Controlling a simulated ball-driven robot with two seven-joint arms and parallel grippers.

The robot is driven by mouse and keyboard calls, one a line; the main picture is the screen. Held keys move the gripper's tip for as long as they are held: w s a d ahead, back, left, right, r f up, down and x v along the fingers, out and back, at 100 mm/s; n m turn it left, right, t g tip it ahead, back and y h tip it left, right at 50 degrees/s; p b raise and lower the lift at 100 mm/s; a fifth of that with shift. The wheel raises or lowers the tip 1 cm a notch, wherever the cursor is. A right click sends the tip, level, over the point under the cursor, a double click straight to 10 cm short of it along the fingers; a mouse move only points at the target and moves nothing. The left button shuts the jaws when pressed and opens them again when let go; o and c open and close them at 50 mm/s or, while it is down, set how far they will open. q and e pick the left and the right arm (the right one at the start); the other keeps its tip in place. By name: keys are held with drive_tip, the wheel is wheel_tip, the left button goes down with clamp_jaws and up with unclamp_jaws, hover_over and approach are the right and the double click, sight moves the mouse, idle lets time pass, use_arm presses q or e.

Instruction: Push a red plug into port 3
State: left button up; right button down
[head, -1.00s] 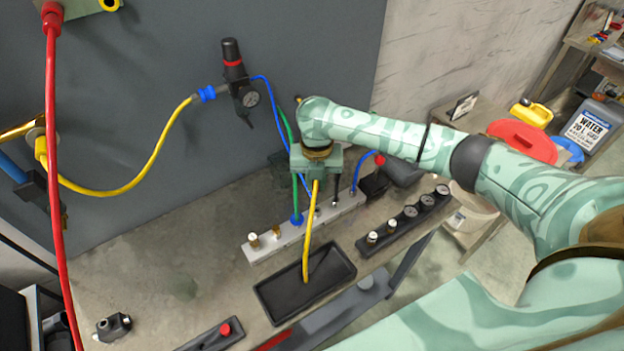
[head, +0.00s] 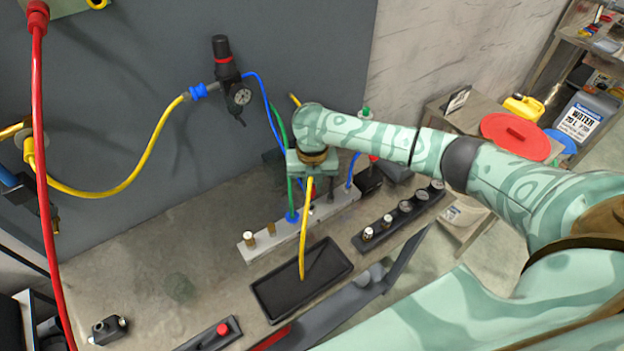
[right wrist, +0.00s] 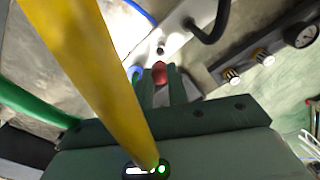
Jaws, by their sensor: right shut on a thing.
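My right gripper (right wrist: 160,88) is shut on a small red plug (right wrist: 160,72), whose rounded red end shows between the fingers in the right wrist view. In the head view the gripper's body (head: 312,163) is above the light port strip (head: 262,243) and hides its middle. The strip also shows in the right wrist view (right wrist: 178,38), with a small dark opening (right wrist: 160,50) just beyond the plug. I cannot read port numbers or tell whether the plug touches a port. A blue collar with a green hose (head: 291,217) stands in the strip. My left gripper is out of view.
A dark gauge strip (head: 400,215) lies right of the port strip. A red hose (head: 42,170) hangs at the left.

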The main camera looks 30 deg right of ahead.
sight(312, 197)
drive_tip(key=shift+f+b, duration=0.75)
drive_tip(key=shift+f, duration=0.95)
drive_tip(key=shift+r, duration=0.1)
drive_tip(key=shift+p, duration=0.4)
drive_tip(key=shift+p, duration=0.6)
drive_tip(key=shift+f+b, duration=0.7)
drive_tip(key=shift+f, duration=0.7)
drive_tip(key=c, duration=1.3)
unclamp_jaws()
